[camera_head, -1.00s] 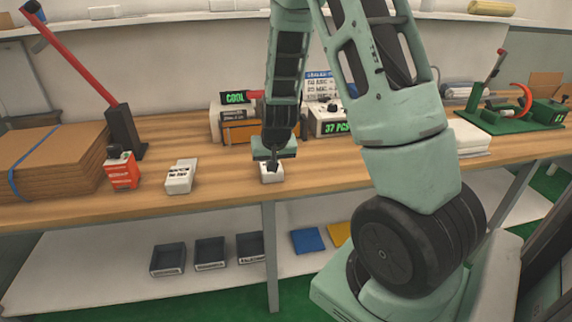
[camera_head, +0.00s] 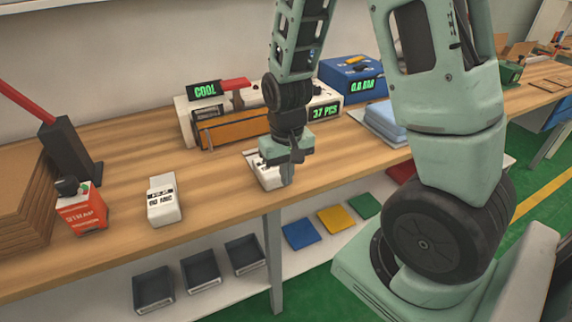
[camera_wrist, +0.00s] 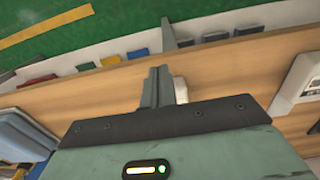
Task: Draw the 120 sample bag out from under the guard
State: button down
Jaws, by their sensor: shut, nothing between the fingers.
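A white sealer (camera_head: 187,121) stands on the bench with an orange guard (camera_head: 235,132) along its front and a green COOL display (camera_head: 204,90). I cannot make out a bag marked 120 under the guard. My gripper (camera_head: 288,178) points down in front of the sealer's right end, near the bench's front edge. Its fingers are together and empty; they also show in the wrist view (camera_wrist: 157,88). A small white block (camera_head: 262,170) lies just left of and partly behind my gripper; its label is hidden. A white item (camera_head: 163,200), apparently marked 60 MIC, lies further left.
A counter (camera_head: 324,112) reads 37 PCS, beside a blue box (camera_head: 352,80). Pale blue folded sheets (camera_head: 383,125) lie right of my gripper. A red STRAP box (camera_head: 82,210) and cardboard stack (camera_head: 22,200) stand left. Bare bench (camera_head: 125,165) lies between. Trays are on the shelf below.

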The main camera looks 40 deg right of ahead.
aim_at(276, 176)
jog(key=w+f, duration=0.2)
jog(key=f, duration=0.1)
jog(key=w+f, duration=0.1)
jog(key=f, duration=0.1)
jog(key=shift+d+f+p, duration=0.25)
jog(key=shift+d+p, duration=0.05)
jog(key=shift+d, duration=0.1)
jog(key=shift+w+d, duration=0.1)
jog(key=shift+w, duration=0.35)
jog(key=shift+w+d+p, duration=0.15)
jog(key=shift+w+p, duration=0.05)
jog(key=shift+w, duration=0.35)
jog(key=shift+w+d+p, duration=0.15)
jog(key=shift+w, duration=0.35)
jog(key=shift+s, duration=0.1)
